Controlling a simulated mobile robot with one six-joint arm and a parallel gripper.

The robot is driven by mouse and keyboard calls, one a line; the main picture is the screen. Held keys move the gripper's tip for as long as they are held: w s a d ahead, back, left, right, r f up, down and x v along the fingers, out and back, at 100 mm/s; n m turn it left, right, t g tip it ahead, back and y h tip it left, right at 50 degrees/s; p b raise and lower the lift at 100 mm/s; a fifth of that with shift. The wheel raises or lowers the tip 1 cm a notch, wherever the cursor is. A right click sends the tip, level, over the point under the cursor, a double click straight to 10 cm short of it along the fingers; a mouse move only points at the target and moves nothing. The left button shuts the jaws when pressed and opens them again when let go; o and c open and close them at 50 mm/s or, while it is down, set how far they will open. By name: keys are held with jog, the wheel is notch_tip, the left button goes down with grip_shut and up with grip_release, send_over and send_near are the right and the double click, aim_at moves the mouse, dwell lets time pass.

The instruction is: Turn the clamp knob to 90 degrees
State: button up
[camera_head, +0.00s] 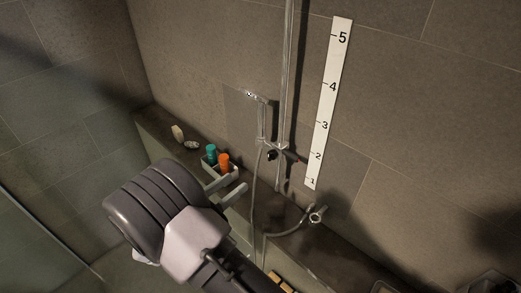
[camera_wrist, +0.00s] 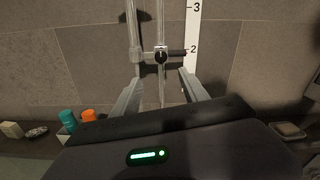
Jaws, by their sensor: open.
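The clamp knob (camera_head: 272,155) is a small black round knob on the slider clamp of the chrome shower rail (camera_head: 286,80). In the wrist view the knob (camera_wrist: 161,56) faces me, with a small pale mark on it; its exact angle is too small to read. A dark lever or pin points right from the clamp, close to the 2 on the white scale (camera_wrist: 191,45). My gripper (camera_head: 240,182) is open and empty, to the lower left of the knob in the head view. In the wrist view my gripper's fingers (camera_wrist: 160,74) stand either side of and below the knob, apart from it.
A hand shower (camera_head: 262,118) hangs left of the rail, and its hose (camera_head: 254,205) loops down to a wall outlet (camera_head: 317,214). A tray with teal (camera_head: 211,150) and orange (camera_head: 224,158) bottles stands on the ledge. Soap (camera_head: 178,132) lies farther left.

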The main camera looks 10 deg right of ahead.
aim_at(269, 158)
jog(key=p+x, duration=0.3)
jog(key=x, duration=1.1)
jog(key=shift+w+d, duration=0.1)
jog(key=shift+d, duration=0.3)
jog(key=shift+c, duration=0.2)
grip_shut()
